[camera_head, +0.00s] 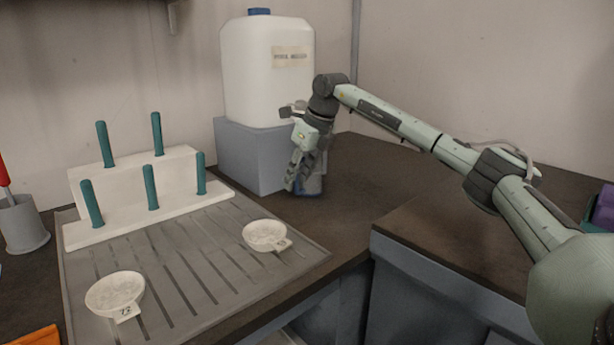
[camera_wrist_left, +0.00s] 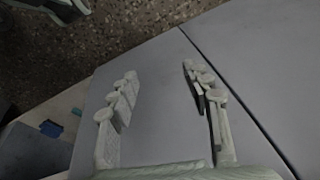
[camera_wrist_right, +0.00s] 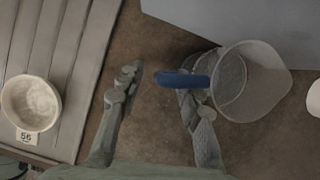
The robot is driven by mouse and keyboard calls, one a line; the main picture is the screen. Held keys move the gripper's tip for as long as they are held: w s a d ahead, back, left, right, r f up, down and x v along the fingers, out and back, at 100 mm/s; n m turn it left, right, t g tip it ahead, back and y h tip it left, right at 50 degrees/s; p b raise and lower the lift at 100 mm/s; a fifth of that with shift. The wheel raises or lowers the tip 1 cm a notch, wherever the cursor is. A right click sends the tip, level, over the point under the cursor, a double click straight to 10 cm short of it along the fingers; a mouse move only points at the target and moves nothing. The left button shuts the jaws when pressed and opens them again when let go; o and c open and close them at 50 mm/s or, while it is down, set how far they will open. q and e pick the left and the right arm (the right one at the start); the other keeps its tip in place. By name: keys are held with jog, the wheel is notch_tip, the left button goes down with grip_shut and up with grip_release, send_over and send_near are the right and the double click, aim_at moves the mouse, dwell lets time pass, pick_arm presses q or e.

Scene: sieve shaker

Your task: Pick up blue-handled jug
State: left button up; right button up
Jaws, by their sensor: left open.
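The blue-handled jug (camera_wrist_right: 262,85) is a pale translucent cup with a blue handle (camera_wrist_right: 183,80) in the right wrist view. The handle points left, with its end in the gap between the fingers of my right gripper (camera_wrist_right: 166,68), which is open. The right-hand finger overlaps the handle and jug wall in the picture; I cannot tell whether they touch. In the head view my right gripper (camera_head: 303,170) points down beside the grey block, and the jug is mostly hidden behind it. My left gripper (camera_wrist_left: 160,72) is open and empty over a grey surface, outside the head view.
A white canister (camera_head: 265,75) with a tap stands on the grey block (camera_head: 250,160) behind the gripper. A ribbed grey mat (camera_head: 190,285) holds two white dishes (camera_head: 265,236) (camera_head: 115,293) and a white rack (camera_head: 135,225) with teal pegs. The dark counter right of the gripper is clear.

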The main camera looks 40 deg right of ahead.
jog(key=shift+c, duration=0.6)
grip_shut()
jog(key=shift+r, duration=0.25)
